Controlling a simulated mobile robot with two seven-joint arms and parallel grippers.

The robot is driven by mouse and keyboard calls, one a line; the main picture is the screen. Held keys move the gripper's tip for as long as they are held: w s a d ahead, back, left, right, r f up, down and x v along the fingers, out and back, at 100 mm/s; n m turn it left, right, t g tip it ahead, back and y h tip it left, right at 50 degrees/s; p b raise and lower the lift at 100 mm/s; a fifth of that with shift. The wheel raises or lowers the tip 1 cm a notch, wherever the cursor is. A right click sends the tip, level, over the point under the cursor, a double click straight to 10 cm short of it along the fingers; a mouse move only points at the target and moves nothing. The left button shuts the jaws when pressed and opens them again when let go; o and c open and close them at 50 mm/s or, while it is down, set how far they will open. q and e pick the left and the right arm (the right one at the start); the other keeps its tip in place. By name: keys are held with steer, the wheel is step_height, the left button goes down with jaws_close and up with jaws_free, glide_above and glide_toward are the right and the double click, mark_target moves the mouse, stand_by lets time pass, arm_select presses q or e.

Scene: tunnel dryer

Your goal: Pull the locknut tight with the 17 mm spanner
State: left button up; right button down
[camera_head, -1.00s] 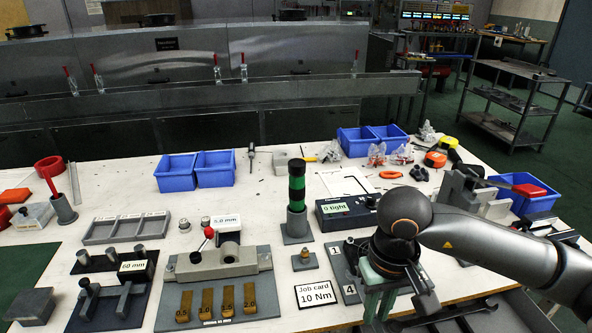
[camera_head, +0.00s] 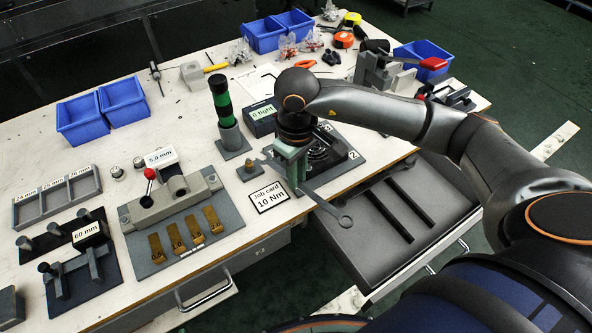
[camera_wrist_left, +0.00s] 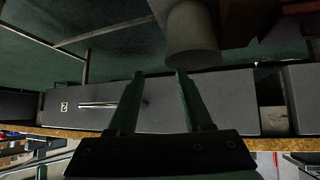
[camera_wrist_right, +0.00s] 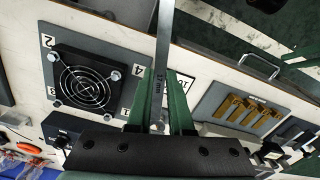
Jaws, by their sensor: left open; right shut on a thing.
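My right gripper (camera_head: 292,180) is shut on the 17 mm spanner (camera_head: 328,208) beside the job card. The spanner's ring end hangs out past the bench's front edge over the open drawer. In the right wrist view the spanner (camera_wrist_right: 163,45), marked 17 mm, lies between the fingers (camera_wrist_right: 166,78). A small brass fitting (camera_head: 250,166) stands on a grey plate just left of the gripper; I cannot tell whether it carries the locknut. My left gripper (camera_wrist_left: 158,75) is open and empty, shown only in the left wrist view, facing the drawer fronts.
A fan with a wire guard (camera_wrist_right: 87,80) sits on a numbered plate (camera_wrist_right: 55,65) beside the right gripper. The job card (camera_head: 269,196) reads 10 Nm. A green-black column (camera_head: 222,105) stands behind. The open drawer (camera_head: 390,255) juts out in front.

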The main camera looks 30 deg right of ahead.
steer(key=shift+f, duration=0.45)
steer(key=shift+w+a+f+b, duration=0.1)
steer(key=shift+w+f+b, duration=0.1)
steer(key=shift+f+b, duration=0.3)
steer(key=shift+w+a+f+b, duration=0.1)
steer(key=shift+f+b, duration=0.2)
steer(key=shift+f, duration=0.2)
steer(key=shift+w+a+f+b, duration=0.15)
steer(key=shift+f+b, duration=0.1)
steer(key=shift+f, duration=0.25)
steer(key=shift+w+f+b, duration=0.1)
steer(key=shift+f+b, duration=0.15)
steer(key=shift+f, duration=0.2)
steer(key=shift+w+a+f+b, duration=0.1)
steer(key=shift+w+a+b, duration=0.25)
steer(key=shift+w+b, duration=0.25)
steer(key=shift+w+a+b, duration=0.45)
steer(key=shift+w, duration=0.25)
arm_select(q)
steer(key=shift+h, duration=0.4)
steer(key=d+f, duration=0.1)
steer(key=w+d+f, duration=0.1)
steer(key=d, duration=0.1)
steer(key=shift+w+f, duration=0.1)
steer(key=shift+f, duration=0.1)
arm_select(e)
steer(key=shift+w, duration=0.1)
